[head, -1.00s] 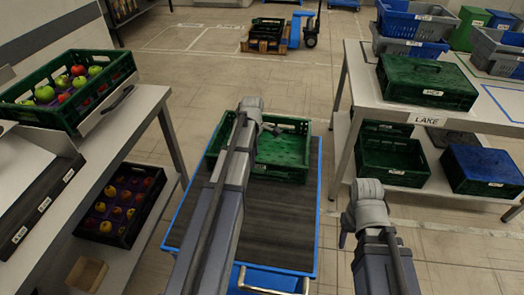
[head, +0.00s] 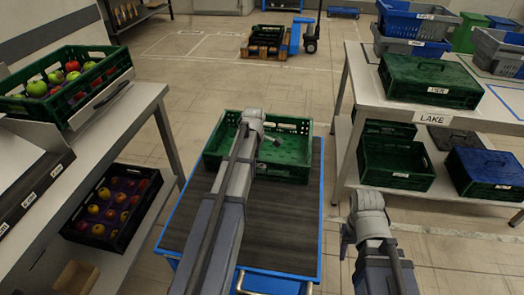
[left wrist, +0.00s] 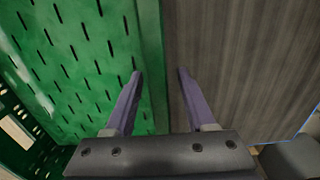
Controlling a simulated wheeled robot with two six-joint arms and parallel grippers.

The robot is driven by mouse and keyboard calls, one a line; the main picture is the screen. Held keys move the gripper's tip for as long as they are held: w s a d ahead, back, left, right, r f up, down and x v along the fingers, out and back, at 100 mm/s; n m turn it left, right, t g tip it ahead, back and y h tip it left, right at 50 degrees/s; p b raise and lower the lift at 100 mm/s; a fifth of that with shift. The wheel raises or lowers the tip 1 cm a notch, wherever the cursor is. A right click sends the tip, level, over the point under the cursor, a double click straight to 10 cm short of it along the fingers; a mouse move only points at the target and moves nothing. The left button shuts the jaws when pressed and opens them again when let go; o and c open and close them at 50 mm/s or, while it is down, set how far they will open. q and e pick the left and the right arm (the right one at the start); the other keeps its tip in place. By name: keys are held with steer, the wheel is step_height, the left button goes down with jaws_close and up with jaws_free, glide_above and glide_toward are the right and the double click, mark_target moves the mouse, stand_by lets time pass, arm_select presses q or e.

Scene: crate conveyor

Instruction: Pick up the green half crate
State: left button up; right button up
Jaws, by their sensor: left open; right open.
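The green half crate (head: 287,152) is a low, open crate with slotted walls. It stands upright on the dark top of a blue-edged cart (head: 270,215) in front of me, and looks empty. My left arm hides part of its near left side. My left gripper (head: 272,133) is over the crate in the head view. In the left wrist view its open fingers (left wrist: 159,75) lie either side of the crate's wall edge, with the slotted green crate (left wrist: 75,60) on the left and the dark cart top on the right. I cannot tell the height gap. My right gripper (head: 346,240) is open and empty, right of the cart.
A table (head: 358,78) at right holds a closed green crate (head: 425,80) and grey bins; more crates stand on its lower shelf. A left table (head: 128,122) holds a crate of apples (head: 70,85). Open floor lies beyond the cart.

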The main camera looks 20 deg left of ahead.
arm_select(q)
jaws_close()
stand_by(0.3)
stand_by(1.1)
